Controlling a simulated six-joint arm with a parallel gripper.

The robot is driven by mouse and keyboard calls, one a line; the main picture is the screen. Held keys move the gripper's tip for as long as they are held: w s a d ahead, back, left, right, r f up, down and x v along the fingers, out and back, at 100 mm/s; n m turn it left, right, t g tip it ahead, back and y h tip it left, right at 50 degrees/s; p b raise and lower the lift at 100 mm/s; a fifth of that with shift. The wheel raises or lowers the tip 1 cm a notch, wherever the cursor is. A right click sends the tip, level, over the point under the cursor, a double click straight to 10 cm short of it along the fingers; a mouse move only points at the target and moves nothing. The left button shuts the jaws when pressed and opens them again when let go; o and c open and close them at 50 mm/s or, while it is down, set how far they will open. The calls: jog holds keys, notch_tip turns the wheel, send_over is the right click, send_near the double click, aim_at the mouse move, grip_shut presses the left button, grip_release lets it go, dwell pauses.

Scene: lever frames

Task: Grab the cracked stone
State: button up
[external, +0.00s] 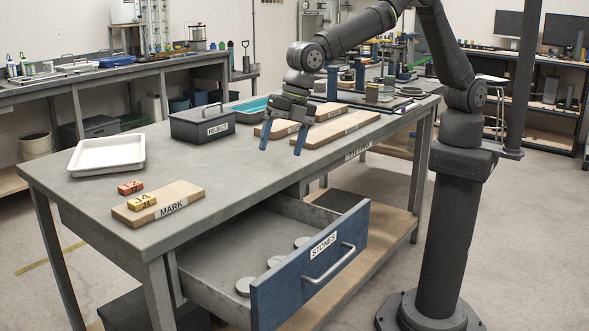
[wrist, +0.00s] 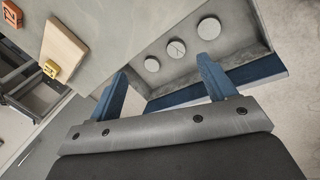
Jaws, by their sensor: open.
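Three round grey stones lie in a row in the open drawer (external: 215,257) labelled STONES. In the wrist view the middle stone (wrist: 176,48) shows dark branching crack lines; it also shows in the external view (external: 277,262), where the lines are too small to see. The other two, one stone (wrist: 209,30) and another stone (wrist: 152,64), look plain. My gripper (external: 282,150) is open and empty, with blue fingers pointing down. It hangs above the far right part of the bench, beyond the drawer and higher than the stones. Its fingers (wrist: 162,70) also show in the wrist view.
The bench top (external: 215,165) holds a white tray (external: 107,168), a dark box labelled REJECT (external: 203,138) with its lid on, and a wooden MARK board (external: 185,192) with a yellow tag (external: 142,201). A red tag (external: 131,187) lies beside it.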

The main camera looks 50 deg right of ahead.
jog(key=s+a+f+m, duration=0.2)
jog(key=a+f+m, duration=0.1)
jog(key=f, duration=0.5)
jog(key=s+a+f+m+g, duration=0.1)
jog(key=s+a+f+m, duration=0.1)
jog(key=f+m, duration=0.3)
jog(key=s+a+f+m, duration=0.2)
jog(key=a+f+m, duration=0.2)
jog(key=f, duration=0.7)
jog(key=shift+s+f+m, duration=0.1)
jog(key=shift+f+m, duration=0.3)
